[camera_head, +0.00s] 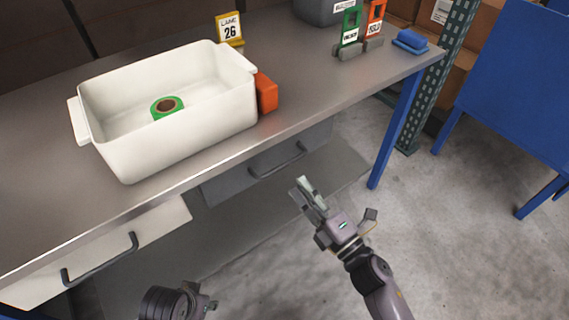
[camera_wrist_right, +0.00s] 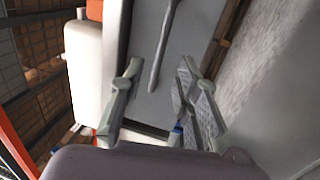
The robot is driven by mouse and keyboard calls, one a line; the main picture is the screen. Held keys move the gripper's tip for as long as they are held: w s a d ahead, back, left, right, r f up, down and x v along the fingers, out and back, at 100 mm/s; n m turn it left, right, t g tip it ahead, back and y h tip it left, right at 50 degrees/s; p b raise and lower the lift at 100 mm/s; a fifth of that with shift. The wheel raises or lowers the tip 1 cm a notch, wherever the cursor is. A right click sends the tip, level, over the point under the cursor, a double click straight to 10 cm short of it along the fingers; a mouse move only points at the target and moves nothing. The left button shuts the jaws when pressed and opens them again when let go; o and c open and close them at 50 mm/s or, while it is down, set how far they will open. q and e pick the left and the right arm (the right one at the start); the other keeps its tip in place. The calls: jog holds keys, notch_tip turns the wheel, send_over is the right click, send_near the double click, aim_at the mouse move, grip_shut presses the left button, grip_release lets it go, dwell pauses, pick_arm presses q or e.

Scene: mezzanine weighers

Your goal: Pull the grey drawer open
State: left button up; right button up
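The grey drawer (camera_head: 232,183) sits under the bench top and looks shut. Its dark bar handle (camera_head: 280,163) runs across the front. My right gripper (camera_head: 305,190) is just in front of the drawer, to the right of and slightly below the handle in the head view. In the right wrist view, my right gripper (camera_wrist_right: 160,72) is open with nothing between its pads. The handle (camera_wrist_right: 164,45) shows between the two fingertips there, seemingly ahead of them; contact cannot be told. My left gripper (camera_head: 207,302) is only partly visible at the bottom edge.
A white drawer (camera_head: 150,228) with its own handle is at the left. On the bench (camera_head: 330,82) stand a white tub (camera_head: 185,140) holding a green roll (camera_head: 158,113), an orange block (camera_head: 266,93) and signs. A blue bench leg (camera_head: 396,125) is right of the drawer. The floor in front is clear.

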aim_at(284, 164)
jog(key=x, duration=0.8)
jog(key=shift+c, duration=0.2)
grip_shut()
dwell(0.5)
